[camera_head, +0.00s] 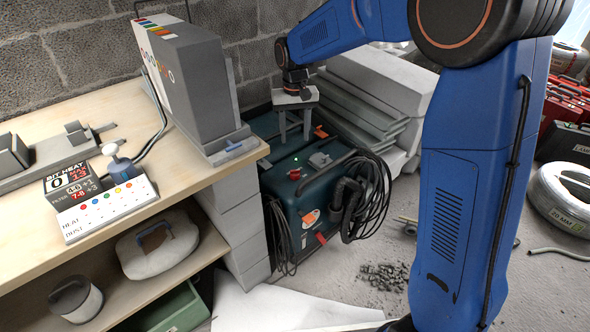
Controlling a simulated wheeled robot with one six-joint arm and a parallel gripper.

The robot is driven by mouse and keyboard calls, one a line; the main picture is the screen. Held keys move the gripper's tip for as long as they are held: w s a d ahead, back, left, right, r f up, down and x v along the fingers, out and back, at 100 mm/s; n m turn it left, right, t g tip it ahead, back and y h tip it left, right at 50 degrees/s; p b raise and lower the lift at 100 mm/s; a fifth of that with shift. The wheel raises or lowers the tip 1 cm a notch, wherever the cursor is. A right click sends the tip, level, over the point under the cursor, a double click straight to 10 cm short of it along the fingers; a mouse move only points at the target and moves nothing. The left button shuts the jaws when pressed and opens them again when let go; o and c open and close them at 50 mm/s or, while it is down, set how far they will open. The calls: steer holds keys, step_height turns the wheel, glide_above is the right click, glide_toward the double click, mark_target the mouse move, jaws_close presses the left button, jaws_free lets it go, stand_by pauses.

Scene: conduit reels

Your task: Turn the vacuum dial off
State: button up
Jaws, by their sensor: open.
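The vacuum (283,211) is a dark teal box on the floor, right of the bench, with black hoses and cables on its front and right side. On its top are a small red knob-like part (294,174), a lit green lamp (295,160) and a grey raised part (320,159). I cannot tell for certain which is the dial, or read its setting. My gripper (295,139) points down over the rear of the vacuum top, behind these parts. Its two pale fingers are apart with nothing between them. Its height above the top is hard to judge.
The wooden bench (110,125) at left holds a tall grey box (186,75) and a panel with coloured buttons (104,206). Pale slabs (360,108) are stacked behind the vacuum. Rubble (383,277) and a white conduit reel (562,198) lie on the floor at right.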

mark_target(295, 173)
step_height(295, 173, down, 16)
steer(key=shift+r, duration=0.2)
stand_by(0.4)
steer(key=c, duration=1)
steer(key=shift+c, duration=0.2)
